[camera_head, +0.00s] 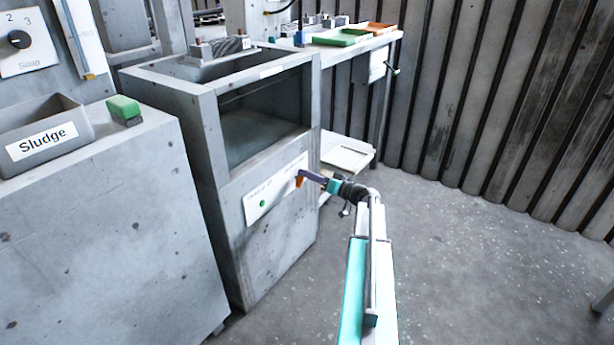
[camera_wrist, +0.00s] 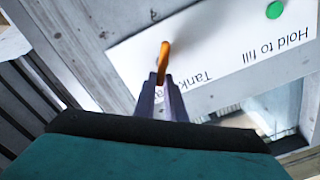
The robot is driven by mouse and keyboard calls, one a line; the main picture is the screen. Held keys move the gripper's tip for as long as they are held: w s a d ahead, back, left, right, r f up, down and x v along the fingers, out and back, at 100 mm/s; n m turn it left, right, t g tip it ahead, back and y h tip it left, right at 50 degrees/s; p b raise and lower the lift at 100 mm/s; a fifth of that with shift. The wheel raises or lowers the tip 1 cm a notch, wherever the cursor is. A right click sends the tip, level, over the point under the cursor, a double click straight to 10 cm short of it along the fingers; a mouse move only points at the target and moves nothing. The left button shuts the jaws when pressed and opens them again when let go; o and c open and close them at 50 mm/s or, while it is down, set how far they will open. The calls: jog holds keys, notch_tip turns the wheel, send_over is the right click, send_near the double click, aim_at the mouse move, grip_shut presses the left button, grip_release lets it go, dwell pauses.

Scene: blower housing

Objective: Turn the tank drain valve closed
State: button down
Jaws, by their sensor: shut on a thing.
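The tank drain valve shows as an orange lever handle (camera_wrist: 164,60) in the wrist view, in front of a white label panel with partly hidden "Tank" lettering. In the head view the orange handle (camera_head: 299,181) is small, at the right end of the white panel (camera_head: 262,200) on the tank's front. My gripper (camera_wrist: 163,82) is shut on the orange handle, its two purple-grey fingers on either side of it. In the head view my gripper (camera_head: 303,177) reaches the panel from the right. The fingers hide part of the handle and the lettering.
A green button (camera_head: 262,204) is on the same panel; in the wrist view it (camera_wrist: 274,10) sits beside "Hold to fill". The open grey tank (camera_head: 262,125) stands above. A "Sludge" bin (camera_head: 42,138) and a green block (camera_head: 123,107) are at left. Floor at right is clear.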

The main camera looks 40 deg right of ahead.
jog(key=m+p, duration=0.1)
jog(key=m, duration=0.2)
jog(key=f+m+p, duration=0.1)
jog(key=m+p, duration=0.1)
jog(key=m, duration=0.2)
jog(key=d+f+m+p, duration=0.1)
jog(key=m, duration=0.3)
jog(key=shift+w+f, duration=0.1)
jog(key=shift+f, duration=0.05)
dwell(0.4)
jog(key=c, duration=1.8)
grip_release()
jog(key=p+v, duration=0.2)
jog(key=v, duration=1.1)
jog(key=shift+s+d+p, duration=0.1)
jog(key=shift+s+p, duration=0.3)
